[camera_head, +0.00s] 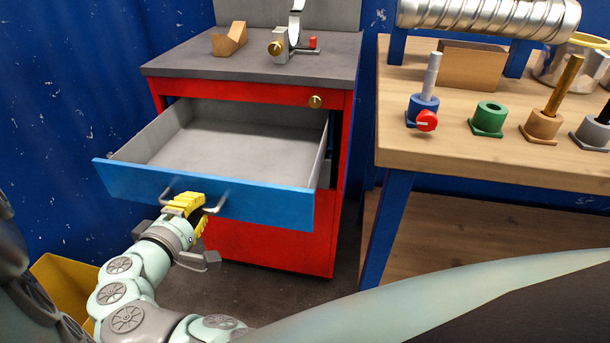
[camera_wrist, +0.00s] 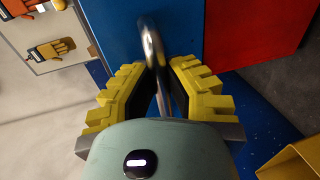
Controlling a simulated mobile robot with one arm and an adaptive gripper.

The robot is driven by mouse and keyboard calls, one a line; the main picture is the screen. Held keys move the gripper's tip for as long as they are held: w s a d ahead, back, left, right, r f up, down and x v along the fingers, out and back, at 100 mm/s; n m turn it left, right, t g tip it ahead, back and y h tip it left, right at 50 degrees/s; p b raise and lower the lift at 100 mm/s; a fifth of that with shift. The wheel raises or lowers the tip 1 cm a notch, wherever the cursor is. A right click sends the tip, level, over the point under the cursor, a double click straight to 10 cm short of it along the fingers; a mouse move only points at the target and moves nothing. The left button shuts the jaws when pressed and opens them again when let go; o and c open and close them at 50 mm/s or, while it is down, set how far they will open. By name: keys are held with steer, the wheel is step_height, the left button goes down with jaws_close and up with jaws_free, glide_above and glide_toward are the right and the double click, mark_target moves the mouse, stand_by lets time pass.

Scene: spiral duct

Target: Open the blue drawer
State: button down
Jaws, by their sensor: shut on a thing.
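The blue drawer (camera_head: 255,201) is pulled far out of the red cabinet, and its grey inside looks empty. Its metal bar handle (camera_head: 213,209) is on the front face. My gripper (camera_head: 188,204), with yellow ridged fingers, is at the handle and closed on it. In the wrist view the handle (camera_wrist: 152,48) runs between the two fingers of my gripper (camera_wrist: 160,92), and the blue drawer front (camera_wrist: 187,28) lies just beyond. The part of the handle between the fingers is partly hidden.
The red cabinet (camera_head: 275,245) has a grey top holding a tan block (camera_head: 229,40) and a small clamp-like device (camera_head: 290,48). A wooden workbench (camera_head: 480,158) stands at the right. A yellow bin (camera_head: 66,285) is on the floor at the lower left.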

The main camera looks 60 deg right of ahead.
steer(key=c, duration=1)
jaws_free()
steer(key=shift+a, duration=0.15)
